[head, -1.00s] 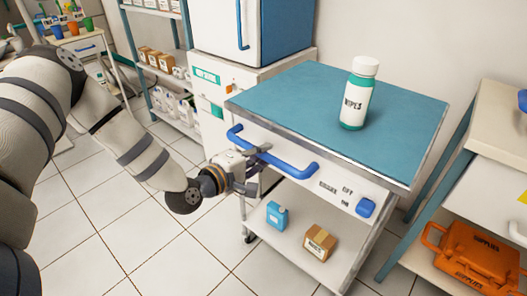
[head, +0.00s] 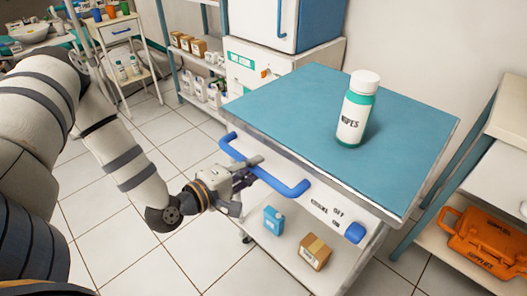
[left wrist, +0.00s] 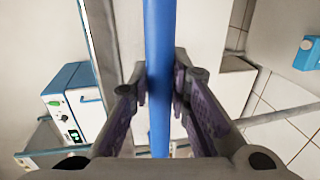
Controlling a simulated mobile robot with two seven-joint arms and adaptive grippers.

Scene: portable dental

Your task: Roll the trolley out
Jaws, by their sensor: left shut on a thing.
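The trolley has a blue top (head: 290,115) with a metal rim and a white front panel. A blue bar handle (head: 288,187) runs along its front. My left gripper (head: 252,167) is shut on the handle, left of its middle. In the left wrist view the blue bar (left wrist: 160,45) passes between the two fingers (left wrist: 160,88). A blue brake switch (head: 355,232) sits at the panel's right, by small OFF and ON lettering; I cannot tell its setting. A white and green wipes bottle (head: 354,120) stands upright on top. My right gripper is out of view.
At right, a rack holds an orange case (head: 485,240). A white cabinet (head: 245,70) stands behind. Tiled floor (head: 140,245) is clear at front left.

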